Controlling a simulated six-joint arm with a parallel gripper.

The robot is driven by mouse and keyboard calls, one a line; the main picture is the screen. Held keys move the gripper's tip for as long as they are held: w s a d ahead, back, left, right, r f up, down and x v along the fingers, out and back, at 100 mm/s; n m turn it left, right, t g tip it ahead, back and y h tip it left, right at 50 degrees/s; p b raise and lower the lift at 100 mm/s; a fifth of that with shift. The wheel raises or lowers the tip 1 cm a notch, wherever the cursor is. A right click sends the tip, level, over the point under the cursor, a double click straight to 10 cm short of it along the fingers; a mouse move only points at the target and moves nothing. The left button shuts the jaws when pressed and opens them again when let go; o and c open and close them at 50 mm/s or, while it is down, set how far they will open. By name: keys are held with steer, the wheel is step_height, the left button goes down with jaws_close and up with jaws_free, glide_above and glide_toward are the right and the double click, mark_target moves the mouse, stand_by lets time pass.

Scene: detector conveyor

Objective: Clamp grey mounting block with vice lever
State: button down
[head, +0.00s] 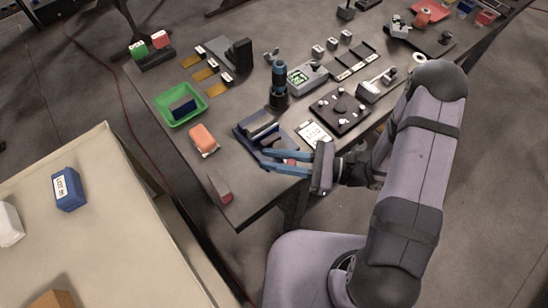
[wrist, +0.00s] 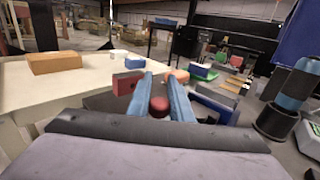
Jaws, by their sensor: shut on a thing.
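The blue vice (head: 247,138) stands near the table's front edge, left of my arm. A grey block (head: 264,128) appears to lie between its jaws; how tightly it is held I cannot tell. My gripper (head: 265,159) is just in front of the vice, its two blue fingers pointing left. A red knob (head: 290,162), apparently the vice lever's end, sits between the fingers. In the wrist view the red knob (wrist: 158,104) shows between the fingers (wrist: 160,80), with the vice (wrist: 216,106) to their right. The lever's shaft is hidden.
An orange block (head: 203,138), a red-and-grey block (head: 220,188) and a green tray (head: 180,104) lie left of the vice. A dark bottle-like stand (head: 279,90) and a black plate (head: 339,111) are behind and right. A cream table (head: 90,220) stands front left.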

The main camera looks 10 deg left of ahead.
steer(key=shift+d+g, duration=0.1)
steer(key=shift+g, duration=0.2)
steer(key=d+n+g+b, duration=0.1)
steer(key=n+g, duration=0.1)
steer(key=n+g+h, duration=0.1)
steer(key=g, duration=0.2)
steer(key=d+n+g+b, duration=0.1)
steer(key=n+g, duration=0.1)
steer(key=g, duration=0.1)
steer(key=shift+w+d+f+n+h+b, duration=0.2)
steer(key=shift+d+n+h+b, duration=0.1)
steer(key=shift+d+b, duration=0.05)
steer(key=g, duration=0.1)
steer(key=n+g+h+b, duration=0.1)
steer(key=d+n+g, duration=0.1)
steer(key=shift+w+h, duration=0.25)
steer(key=shift+h, duration=0.05)
steer(key=shift+w+d+r+n+g+h+b, duration=0.2)
steer(key=shift+d+n+g+h+b, duration=0.1)
steer(key=shift+n+g+h, duration=0.3)
steer(key=shift+w+d+r+n+g+h+b, duration=0.1)
steer(key=shift+w+d+n+g+h+b, duration=0.15)
steer(key=shift+n+g+h, duration=0.35)
steer(key=shift+s, duration=0.1)
steer(key=c, duration=1.6)
jaws_free()
